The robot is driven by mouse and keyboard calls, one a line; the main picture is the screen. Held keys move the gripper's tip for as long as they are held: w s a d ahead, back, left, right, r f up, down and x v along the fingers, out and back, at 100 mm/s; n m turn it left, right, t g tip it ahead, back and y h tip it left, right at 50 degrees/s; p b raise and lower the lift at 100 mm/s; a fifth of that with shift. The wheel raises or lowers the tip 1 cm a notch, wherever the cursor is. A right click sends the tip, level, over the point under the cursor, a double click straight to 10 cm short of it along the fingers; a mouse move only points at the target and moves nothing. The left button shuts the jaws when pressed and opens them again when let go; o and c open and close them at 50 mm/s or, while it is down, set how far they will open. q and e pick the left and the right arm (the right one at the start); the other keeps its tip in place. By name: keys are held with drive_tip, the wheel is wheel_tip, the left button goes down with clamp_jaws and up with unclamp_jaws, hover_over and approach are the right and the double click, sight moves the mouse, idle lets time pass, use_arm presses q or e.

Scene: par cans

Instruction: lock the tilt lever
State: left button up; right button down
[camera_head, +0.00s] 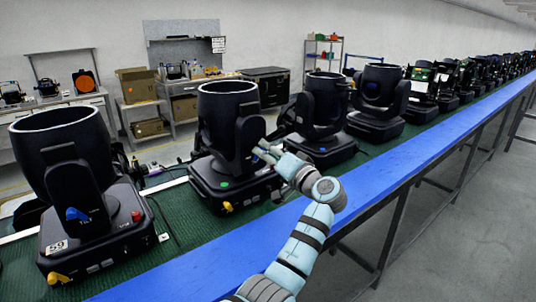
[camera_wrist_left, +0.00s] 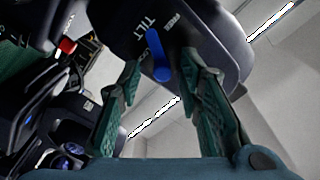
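The blue tilt lever (camera_wrist_left: 159,56) is on the dark yoke arm of a moving-head light, beside white lettering reading TILT and FREE; another marking near the lever is partly readable. In the wrist view my left gripper (camera_wrist_left: 161,72) is open, its green-padded fingers on either side of the lever's lower end, with nothing held. I cannot tell whether a finger touches the lever. In the head view my left gripper (camera_head: 266,153) is at the yoke of the second light (camera_head: 229,137) from the left and hides its lever. My right gripper is not in view.
The nearest light (camera_head: 72,181), labelled 59, has its own blue lever (camera_head: 77,214). More lights (camera_head: 322,117) stand in a row on the green mat. A blue rail (camera_head: 420,150) runs along the table's front edge. The aisle floor (camera_head: 460,220) is clear.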

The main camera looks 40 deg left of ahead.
use_arm(q)
drive_tip(key=v, duration=1.2)
drive_tip(key=shift+r, duration=0.1)
